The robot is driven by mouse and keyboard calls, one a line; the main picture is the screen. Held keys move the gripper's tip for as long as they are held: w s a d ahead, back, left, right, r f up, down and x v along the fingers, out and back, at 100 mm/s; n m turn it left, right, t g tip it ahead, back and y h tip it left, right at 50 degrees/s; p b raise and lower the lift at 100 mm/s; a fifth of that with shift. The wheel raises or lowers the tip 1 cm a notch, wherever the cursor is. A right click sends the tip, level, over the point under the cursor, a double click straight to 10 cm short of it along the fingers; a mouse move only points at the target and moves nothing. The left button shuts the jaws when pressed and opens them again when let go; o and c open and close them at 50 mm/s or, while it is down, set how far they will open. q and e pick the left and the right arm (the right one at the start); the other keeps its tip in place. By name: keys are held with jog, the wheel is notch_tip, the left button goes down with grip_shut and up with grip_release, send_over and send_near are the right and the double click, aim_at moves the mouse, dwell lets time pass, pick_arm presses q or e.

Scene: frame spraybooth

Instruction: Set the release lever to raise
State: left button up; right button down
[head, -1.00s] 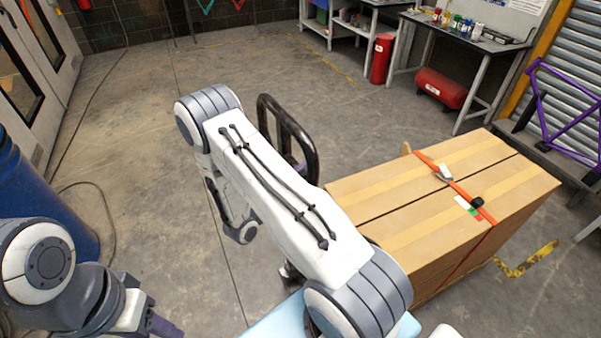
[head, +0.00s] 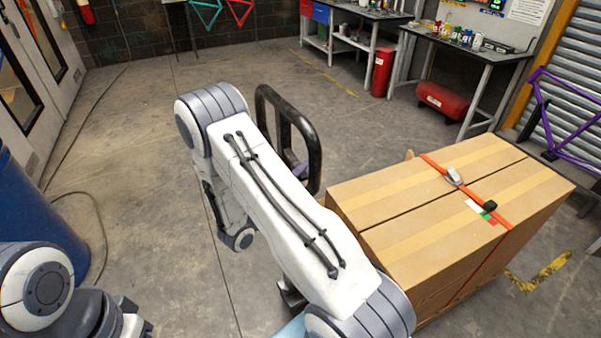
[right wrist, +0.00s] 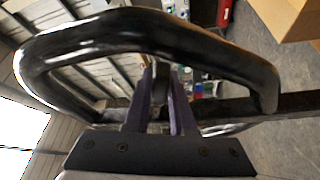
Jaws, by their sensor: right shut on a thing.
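The black loop handle (head: 314,150) stands upright to the left of the cardboard box, partly behind my right arm. It fills the upper part of the right wrist view (right wrist: 165,32). My right gripper (right wrist: 160,82) has purple fingers reaching inside the loop, shut on a narrow dark piece between them, which looks like the release lever (right wrist: 158,80). The fingers hide most of it, and its setting cannot be read. In the head view only a small purple bit of my right gripper (head: 300,170) shows through the loop. My left gripper's fingers are out of frame at the bottom left.
The large cardboard box (head: 390,210), strapped in orange, stands just right of the handle. A blue drum (head: 35,215) stands at the left. Workbenches (head: 470,55), a red extinguisher (head: 382,68) and a purple frame (head: 565,130) are farther back. Floor beyond the handle is clear.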

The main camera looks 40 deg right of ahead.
jog(key=c, duration=0.8)
grip_release()
jog(key=shift+o, duration=0.2)
jog(key=shift+a, duration=0.1)
jog(key=shift+s+a+f, duration=0.1)
jog(key=shift+a, duration=0.2)
jog(key=b+v, duration=0.4)
jog(key=v, duration=0.5)
jog(key=shift+a, duration=0.35)
jog(key=shift+s, duration=0.1)
